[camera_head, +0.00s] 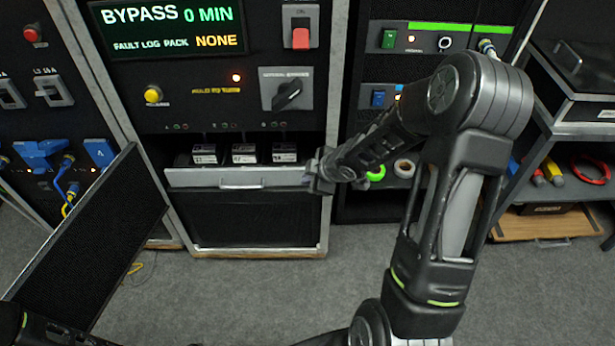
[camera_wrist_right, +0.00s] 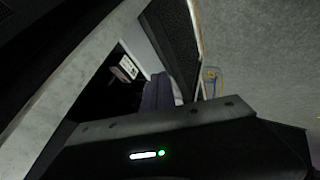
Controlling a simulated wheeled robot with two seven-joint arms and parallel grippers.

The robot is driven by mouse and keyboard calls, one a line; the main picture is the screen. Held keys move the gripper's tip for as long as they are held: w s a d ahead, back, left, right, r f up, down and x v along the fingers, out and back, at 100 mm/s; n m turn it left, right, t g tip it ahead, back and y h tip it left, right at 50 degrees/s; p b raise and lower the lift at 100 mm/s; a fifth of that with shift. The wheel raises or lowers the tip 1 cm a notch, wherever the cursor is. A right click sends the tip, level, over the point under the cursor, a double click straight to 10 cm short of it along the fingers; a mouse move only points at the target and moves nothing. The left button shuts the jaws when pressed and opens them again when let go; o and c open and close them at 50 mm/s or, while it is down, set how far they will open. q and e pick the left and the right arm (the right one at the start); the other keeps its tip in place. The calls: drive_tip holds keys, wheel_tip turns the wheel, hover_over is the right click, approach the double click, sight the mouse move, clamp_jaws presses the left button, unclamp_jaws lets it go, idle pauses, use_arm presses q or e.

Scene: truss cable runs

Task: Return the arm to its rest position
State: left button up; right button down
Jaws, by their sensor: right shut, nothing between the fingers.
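My right arm (camera_head: 450,200) rises from the bottom of the head view and bends at its elbow toward the rack. Its gripper (camera_head: 320,174) is shut and empty, at the right end of an open drawer (camera_head: 240,180) with a pale front. I cannot tell whether it touches the drawer. Several small labelled packs (camera_head: 244,153) sit in the drawer. In the right wrist view a dark casing with a small green light fills the bottom, and the fingers are not clear. Part of my left arm (camera_head: 50,332) shows at the lower left, with its gripper out of view.
The rack's display (camera_head: 170,28) reads BYPASS 0 MIN, FAULT LOG PACK NONE. Below it are a yellow button (camera_head: 153,95) and a black rotary switch (camera_head: 287,94). A dark panel (camera_head: 95,235) stands out at left. Shelves with tape and cables are at right.

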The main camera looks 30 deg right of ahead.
idle(0.3)
drive_tip(key=s+a+f+m+g+y+p, duration=0.1)
drive_tip(key=s+a+f+m, duration=0.4)
drive_tip(key=a, duration=0.3)
drive_tip(key=s+a+f+m+g+y+p, duration=0.1)
drive_tip(key=s+a+f+m+g, duration=0.1)
drive_tip(key=s+a+f+m, duration=0.5)
drive_tip(key=s+a+f+g+y+p, duration=0.1)
drive_tip(key=s+a+g, duration=0.2)
drive_tip(key=s+a, duration=0.8)
drive_tip(key=shift+s+a+f+g, duration=0.25)
drive_tip(key=shift+a+f+g, duration=0.15)
drive_tip(key=shift+a, duration=0.85)
